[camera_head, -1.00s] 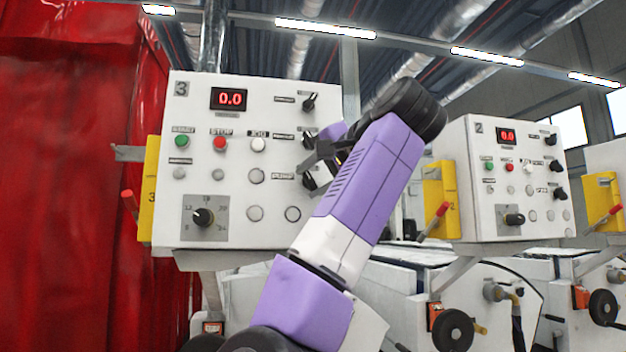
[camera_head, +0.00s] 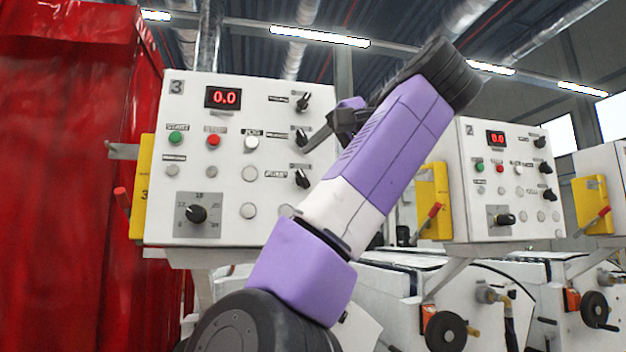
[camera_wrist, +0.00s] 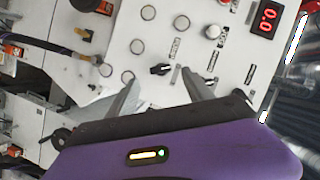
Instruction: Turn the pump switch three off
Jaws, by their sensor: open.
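Panel three (camera_head: 240,190) is a white control box with a "3" and a red 0.0 display. Its pump switch (camera_head: 301,178) is the lowest black knob in the right column, beside a small label. Its handle appears tilted from upper left to lower right, unlike the top knob. My gripper (camera_head: 308,142) is open and empty, close to the middle knob and above the pump switch. In the wrist view my gripper (camera_wrist: 160,77) has its fingers spread, with a black knob, apparently the pump switch (camera_wrist: 160,70), showing between the tips. Contact is not visible.
Two other black knobs, upper (camera_head: 302,101) and middle (camera_head: 301,137), sit above the pump switch. A dial (camera_head: 196,214) and several buttons fill the panel. A red curtain (camera_head: 60,180) hangs at left. Panel two (camera_head: 475,215) stands at right.

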